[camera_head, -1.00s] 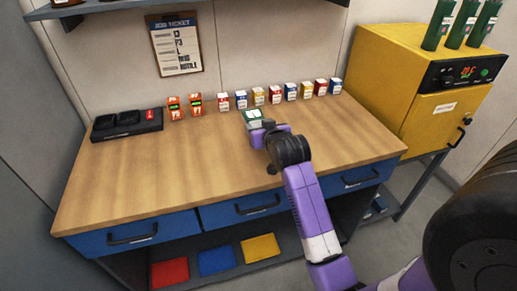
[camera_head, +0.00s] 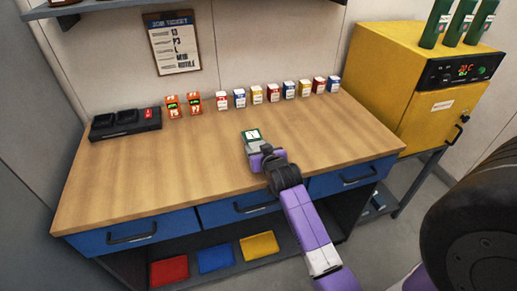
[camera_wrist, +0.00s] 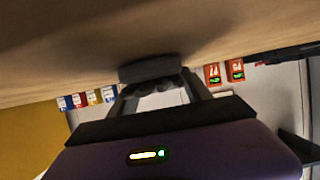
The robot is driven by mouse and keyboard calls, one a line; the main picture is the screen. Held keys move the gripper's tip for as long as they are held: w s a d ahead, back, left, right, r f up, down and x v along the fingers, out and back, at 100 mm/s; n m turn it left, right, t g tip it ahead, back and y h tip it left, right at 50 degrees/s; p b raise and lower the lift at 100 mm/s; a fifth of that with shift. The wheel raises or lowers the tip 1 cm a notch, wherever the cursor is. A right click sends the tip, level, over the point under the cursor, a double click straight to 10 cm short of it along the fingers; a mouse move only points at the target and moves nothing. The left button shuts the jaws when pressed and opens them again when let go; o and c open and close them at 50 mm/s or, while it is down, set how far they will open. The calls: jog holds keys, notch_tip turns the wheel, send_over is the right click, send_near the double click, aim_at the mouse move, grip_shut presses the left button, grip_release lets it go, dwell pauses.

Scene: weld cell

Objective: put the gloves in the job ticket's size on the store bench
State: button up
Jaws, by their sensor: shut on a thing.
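My gripper (camera_head: 262,152) is shut on a small item with a green-edged white face (camera_head: 251,134), above the middle of the wooden bench (camera_head: 150,180). In the wrist view a dark grey, lumpy thing (camera_wrist: 150,72) shows between the fingers; I cannot tell for sure that it is gloves, and no size can be read on it. The job ticket (camera_head: 173,45) hangs on the wall behind the bench. Its lines seem to read 13, P3, L, a blurred line, and RUTILE.
Several small coloured boxes (camera_head: 257,95) stand in a row along the bench back. Two orange devices (camera_head: 183,104) and a black tray (camera_head: 125,127) are at the left. A yellow oven (camera_head: 400,80) stands right. The front of the bench top is clear.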

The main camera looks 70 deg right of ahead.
jog(key=o, duration=1.7)
jog(key=shift+f, duration=0.1)
